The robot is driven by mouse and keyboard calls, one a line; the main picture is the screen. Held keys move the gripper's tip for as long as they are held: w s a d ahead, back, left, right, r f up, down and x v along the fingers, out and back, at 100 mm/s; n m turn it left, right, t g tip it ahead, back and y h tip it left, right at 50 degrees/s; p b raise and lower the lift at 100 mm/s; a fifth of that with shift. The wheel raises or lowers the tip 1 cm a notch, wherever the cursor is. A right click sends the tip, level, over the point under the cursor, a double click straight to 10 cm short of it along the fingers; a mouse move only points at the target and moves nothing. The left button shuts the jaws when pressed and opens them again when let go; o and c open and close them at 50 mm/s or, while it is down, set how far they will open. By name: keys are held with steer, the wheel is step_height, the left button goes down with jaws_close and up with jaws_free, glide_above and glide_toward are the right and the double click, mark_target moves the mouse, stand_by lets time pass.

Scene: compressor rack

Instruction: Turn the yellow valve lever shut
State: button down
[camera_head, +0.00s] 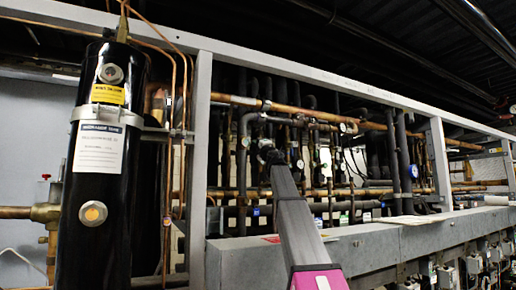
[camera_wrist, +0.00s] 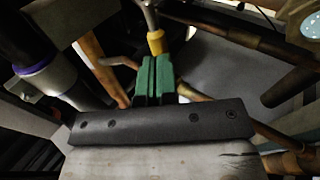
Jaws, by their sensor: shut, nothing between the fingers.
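In the wrist view a small yellow piece (camera_wrist: 156,42) on a metal stem shows just beyond my fingertips. It looks like the grip of the yellow valve lever. My gripper (camera_wrist: 157,65) has green fingers that are closed together with nothing between them. The fingertips are very near the yellow piece; I cannot tell if they touch it. In the head view my gripper (camera_head: 268,153) is at the pipes in the middle of the rack. The lever cannot be made out there, and the valve body is not clear in either view.
A black tank (camera_head: 100,180) with labels stands at the left. Copper pipes (camera_head: 290,107) and dark insulated pipes crowd the rack around my gripper. A white frame post (camera_head: 199,150) stands left of my arm. A grey ledge (camera_head: 375,240) runs below the pipes.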

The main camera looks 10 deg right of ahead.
steer(key=shift+a+r+m+t+h, duration=0.15)
steer(key=shift+r+m+t+h, duration=0.2)
steer(key=shift+r+m, duration=0.3)
steer(key=shift+a+f, duration=0.1)
stand_by(0.3)
